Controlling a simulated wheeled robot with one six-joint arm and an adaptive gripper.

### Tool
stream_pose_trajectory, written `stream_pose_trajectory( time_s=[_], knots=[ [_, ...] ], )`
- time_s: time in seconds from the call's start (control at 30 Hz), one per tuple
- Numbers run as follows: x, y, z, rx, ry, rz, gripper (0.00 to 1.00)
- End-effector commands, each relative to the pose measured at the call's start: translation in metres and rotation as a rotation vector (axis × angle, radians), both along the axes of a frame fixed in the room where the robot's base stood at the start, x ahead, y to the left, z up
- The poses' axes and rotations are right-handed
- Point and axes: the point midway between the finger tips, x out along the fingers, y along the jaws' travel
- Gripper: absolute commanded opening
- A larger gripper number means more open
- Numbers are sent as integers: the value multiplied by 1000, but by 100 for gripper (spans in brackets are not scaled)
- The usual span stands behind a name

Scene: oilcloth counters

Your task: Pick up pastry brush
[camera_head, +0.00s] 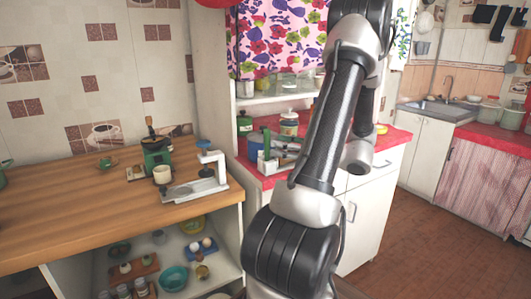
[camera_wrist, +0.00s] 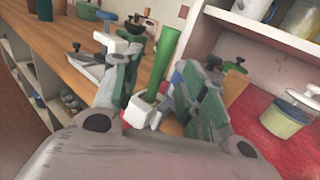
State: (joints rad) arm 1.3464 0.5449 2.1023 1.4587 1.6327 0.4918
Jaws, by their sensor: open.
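A green handle (camera_wrist: 163,62) stands up between the fingers of my gripper (camera_wrist: 162,95) in the wrist view. It rises from a small white holder (camera_wrist: 137,115). I cannot tell for certain that it is the pastry brush, since its lower end is hidden. My gripper is open, with one finger on each side of the handle, and no clear grip shows. In the head view a green upright piece (camera_head: 266,142) shows above a white box (camera_head: 267,164) on the red counter, with my arm partly covering the area.
The red counter (camera_head: 395,140) holds a lidded jar (camera_wrist: 286,120) to the right of my gripper. A shelf (camera_wrist: 265,28) hangs close above. On the wooden counter (camera_head: 60,215) stand a white device with a blue knob (camera_head: 208,172), a green grinder (camera_head: 155,152) and a cream mug (camera_head: 163,174).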

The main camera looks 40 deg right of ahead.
Motion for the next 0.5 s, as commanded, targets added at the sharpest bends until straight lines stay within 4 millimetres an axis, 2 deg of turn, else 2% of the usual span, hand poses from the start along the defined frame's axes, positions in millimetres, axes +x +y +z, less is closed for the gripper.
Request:
stream_pose_trajectory(
  time_s=[0.3, 0.5],
  knots=[
    [44, 16, -3, 0, 1, 4, 42],
    [53, 19, -3, 0, 1, 1, 42]
  ],
)
